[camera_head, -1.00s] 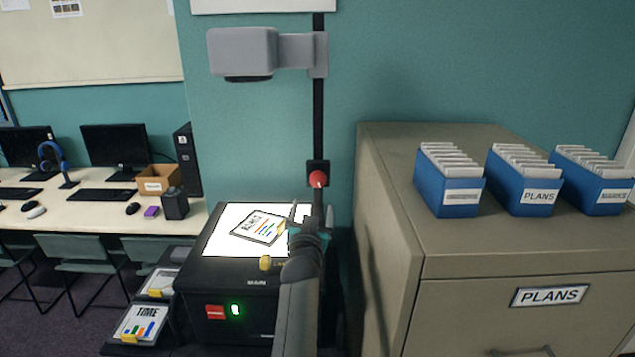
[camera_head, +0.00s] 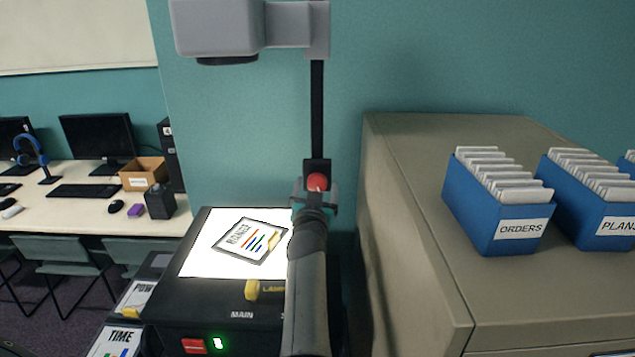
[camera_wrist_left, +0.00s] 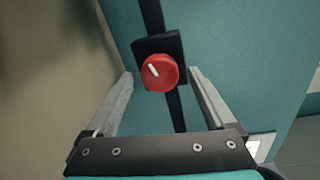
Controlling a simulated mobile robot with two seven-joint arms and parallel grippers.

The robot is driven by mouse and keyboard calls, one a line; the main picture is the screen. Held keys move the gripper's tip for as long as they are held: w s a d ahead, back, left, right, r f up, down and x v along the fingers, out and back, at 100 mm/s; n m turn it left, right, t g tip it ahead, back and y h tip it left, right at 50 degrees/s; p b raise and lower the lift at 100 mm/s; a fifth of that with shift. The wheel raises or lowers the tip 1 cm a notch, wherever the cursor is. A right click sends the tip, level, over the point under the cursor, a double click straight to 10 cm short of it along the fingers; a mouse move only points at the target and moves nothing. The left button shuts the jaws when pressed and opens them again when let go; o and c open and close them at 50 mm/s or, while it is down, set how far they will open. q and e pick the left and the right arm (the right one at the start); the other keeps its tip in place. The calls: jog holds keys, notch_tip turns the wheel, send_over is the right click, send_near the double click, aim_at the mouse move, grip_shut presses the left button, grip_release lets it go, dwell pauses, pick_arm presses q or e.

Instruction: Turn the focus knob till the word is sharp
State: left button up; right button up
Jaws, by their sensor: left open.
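The red focus knob (camera_head: 317,182) sits on a black block on the upright post of the overhead projector. In the left wrist view the knob (camera_wrist_left: 160,72) shows a white pointer mark tilted to the upper left. My left gripper (camera_head: 316,188) is open in front of the knob. In the left wrist view its fingers (camera_wrist_left: 160,80) stand on either side of the knob, with a gap to each side. A framed slide (camera_head: 252,240) with a word and coloured bars lies on the lit stage (camera_head: 205,255). The projected word is out of view. My right gripper is not in view.
The projector head (camera_head: 215,28) hangs from the post above. A tan cabinet (camera_head: 400,215) with blue file boxes (camera_head: 485,218) stands close on the right. A yellow lamp tab (camera_head: 252,290) and the black projector base (camera_head: 265,325) lie below. A desk with computers is at left.

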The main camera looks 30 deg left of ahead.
pick_arm(q)
jog(key=shift+w+a, duration=0.1)
jog(key=shift+w, duration=0.1)
jog(key=shift+s, duration=0.1)
jog(key=shift+c, duration=0.2)
jog(key=shift+c, duration=0.8)
jog(key=c, duration=1.2)
jog(key=shift+r+n+p, duration=0.1)
jog(key=shift+n+p, duration=0.4)
jog(key=shift+n, duration=0.7)
jog(key=n, duration=0.3)
